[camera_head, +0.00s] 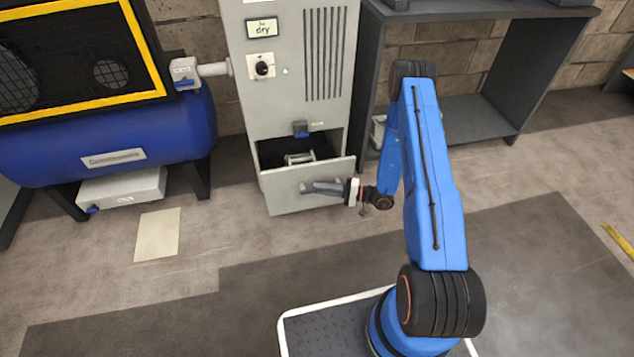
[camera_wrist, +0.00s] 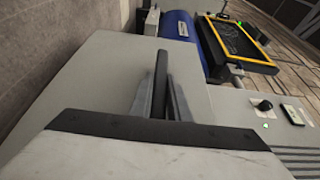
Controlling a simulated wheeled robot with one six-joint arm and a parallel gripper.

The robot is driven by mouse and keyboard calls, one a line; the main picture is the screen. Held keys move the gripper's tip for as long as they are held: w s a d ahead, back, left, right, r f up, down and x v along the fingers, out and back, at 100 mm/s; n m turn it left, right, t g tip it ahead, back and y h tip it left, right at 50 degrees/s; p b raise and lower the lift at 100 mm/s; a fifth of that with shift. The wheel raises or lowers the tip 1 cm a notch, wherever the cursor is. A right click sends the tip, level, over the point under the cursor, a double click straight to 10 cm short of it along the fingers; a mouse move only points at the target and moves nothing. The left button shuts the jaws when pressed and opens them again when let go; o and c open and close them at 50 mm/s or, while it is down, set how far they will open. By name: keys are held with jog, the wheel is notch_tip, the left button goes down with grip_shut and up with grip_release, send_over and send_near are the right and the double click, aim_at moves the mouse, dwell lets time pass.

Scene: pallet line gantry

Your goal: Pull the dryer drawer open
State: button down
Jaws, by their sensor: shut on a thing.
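The dryer (camera_head: 240,100) is a tall grey cabinet with a "dry" label and a black knob. Its drawer (camera_head: 285,200) at the bottom stands partly out, with a dark interior and a metallic part (camera_head: 300,158) showing inside. My gripper (camera_head: 308,187) is at the drawer front, its fingers shut on the handle, which is mostly hidden in the head view. In the wrist view the dark bar of the handle (camera_wrist: 160,75) lies between my fingers (camera_wrist: 162,100), against the grey drawer front (camera_wrist: 80,80).
A blue tank (camera_head: 100,140) with a yellow-framed unit stands left, joined to the dryer by a pipe (camera_head: 215,69). A dark shelf (camera_head: 480,115) stands right of the dryer. A pale sheet (camera_head: 157,234) lies on the floor. The floor before the drawer is clear.

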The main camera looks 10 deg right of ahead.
jog(key=s, duration=1.5)
jog(key=c, duration=1.7)
grip_release()
jog(key=shift+d, duration=0.1)
jog(key=v, duration=1.7)
jog(key=shift+s+d+f, duration=0.1)
jog(key=shift+s+d, duration=0.05)
